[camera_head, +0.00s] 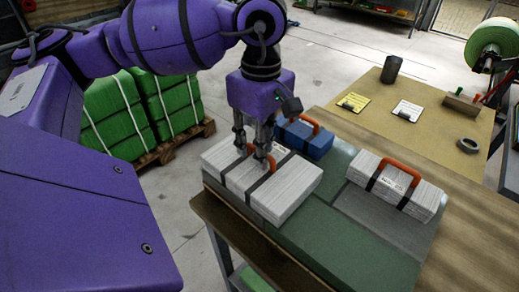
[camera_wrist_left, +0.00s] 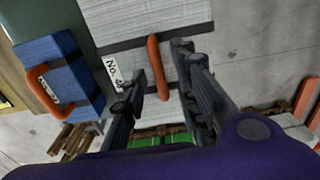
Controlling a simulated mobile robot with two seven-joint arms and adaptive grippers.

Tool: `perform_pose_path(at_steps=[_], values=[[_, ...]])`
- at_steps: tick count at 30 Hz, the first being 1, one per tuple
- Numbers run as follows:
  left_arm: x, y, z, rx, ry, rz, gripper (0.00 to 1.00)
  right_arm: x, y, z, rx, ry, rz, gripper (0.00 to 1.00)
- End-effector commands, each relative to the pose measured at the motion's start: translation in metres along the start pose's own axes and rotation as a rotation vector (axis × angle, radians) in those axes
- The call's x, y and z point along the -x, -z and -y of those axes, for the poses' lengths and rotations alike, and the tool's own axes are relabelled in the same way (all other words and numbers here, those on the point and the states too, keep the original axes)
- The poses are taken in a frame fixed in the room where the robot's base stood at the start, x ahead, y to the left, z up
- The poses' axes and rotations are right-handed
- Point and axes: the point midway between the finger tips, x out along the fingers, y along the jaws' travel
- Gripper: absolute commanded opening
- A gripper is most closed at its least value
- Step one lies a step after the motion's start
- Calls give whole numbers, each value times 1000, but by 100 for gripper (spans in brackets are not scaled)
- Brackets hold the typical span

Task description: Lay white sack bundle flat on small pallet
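A white sack bundle (camera_head: 262,182) with dark straps and an orange handle lies flat on the near-left part of the green-topped table. My left gripper (camera_head: 252,150) points down over this bundle, its fingers apart at the handle. In the left wrist view the orange handle (camera_wrist_left: 157,68) stands between the two spread fingers (camera_wrist_left: 165,95), with a gap on each side. A second white bundle (camera_head: 398,187) with an orange handle lies on a grey patch to the right. I cannot tell which pallet is the small one. My right gripper is not in view.
A blue bundle (camera_head: 305,138) with an orange handle lies just behind the white one. Green strapped stacks (camera_head: 120,115) stand on a wooden pallet (camera_head: 178,142) on the floor. Wooden slats (camera_wrist_left: 75,140) show at the lower left in the wrist view. The green tabletop (camera_head: 345,235) is clear in front.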

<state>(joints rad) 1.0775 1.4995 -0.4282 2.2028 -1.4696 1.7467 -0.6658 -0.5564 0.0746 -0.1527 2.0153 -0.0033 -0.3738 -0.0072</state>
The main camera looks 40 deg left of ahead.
Motion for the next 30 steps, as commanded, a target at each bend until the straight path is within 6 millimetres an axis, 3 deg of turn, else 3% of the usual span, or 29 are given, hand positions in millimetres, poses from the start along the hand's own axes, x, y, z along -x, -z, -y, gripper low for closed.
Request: perform_pose_path(at_steps=[6, 13, 19, 30], values=[[50, 0, -1, 1, -7, 1, 27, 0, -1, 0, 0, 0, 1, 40], [89, -1, -1, -1, -4, 2, 27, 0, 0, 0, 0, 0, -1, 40], [102, 0, 0, -1, -1, 1, 27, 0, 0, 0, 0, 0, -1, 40], [102, 0, 0, -1, 0, 1, 27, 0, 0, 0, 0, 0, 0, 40]])
